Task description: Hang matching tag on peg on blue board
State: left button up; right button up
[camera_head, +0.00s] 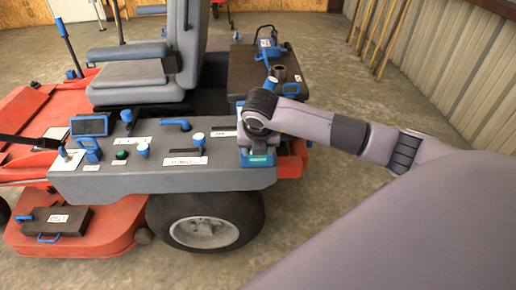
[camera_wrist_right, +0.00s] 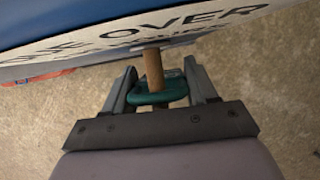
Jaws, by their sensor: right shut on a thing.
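The blue board (camera_wrist_right: 60,22) fills the top of the right wrist view, with a white lettered strip (camera_wrist_right: 110,38) along it. A wooden peg (camera_wrist_right: 153,68) sticks out from the board. My right gripper (camera_wrist_right: 160,75) is shut on a green tag (camera_wrist_right: 150,98), close to the board. The peg meets the tag between the fingers; I cannot tell for certain whether it passes through the tag's hole. In the head view the blue board (camera_head: 243,158) shows at the mower's side, with a teal patch (camera_head: 261,160) below my right wrist. My left gripper is out of view.
A red mower with a grey control console (camera_head: 190,178) stands beside the board. Its seat (camera_head: 130,82) and large wheel (camera_head: 205,228) are near. A dark box (camera_head: 60,220) lies on the red deck at lower left. Wooden poles (camera_head: 380,35) lean on the wall.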

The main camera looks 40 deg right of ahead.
dwell(0.3)
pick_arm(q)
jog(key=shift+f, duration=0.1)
pick_arm(e)
jog(key=o, duration=1.4)
jog(key=shift+c, duration=0.2)
jog(key=shift+s+a+r+p, duration=0.1)
jog(key=shift+s+r+p, duration=0.1)
jog(key=shift+r+p, duration=0.4)
jog(key=shift+p+v, duration=1.4)
jog(key=shift+v, duration=0.7)
jog(key=shift+p+v, duration=0.7)
jog(key=shift+v, duration=0.35)
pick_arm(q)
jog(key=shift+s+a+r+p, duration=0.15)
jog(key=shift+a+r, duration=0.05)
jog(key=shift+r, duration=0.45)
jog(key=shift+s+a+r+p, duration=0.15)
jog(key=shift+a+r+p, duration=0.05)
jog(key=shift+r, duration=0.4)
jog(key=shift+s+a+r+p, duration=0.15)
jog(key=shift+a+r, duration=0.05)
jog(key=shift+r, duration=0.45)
pick_arm(e)
jog(key=shift+s+a+r, duration=0.2)
jog(key=shift+s+r, duration=0.05)
jog(key=shift+r, duration=0.4)
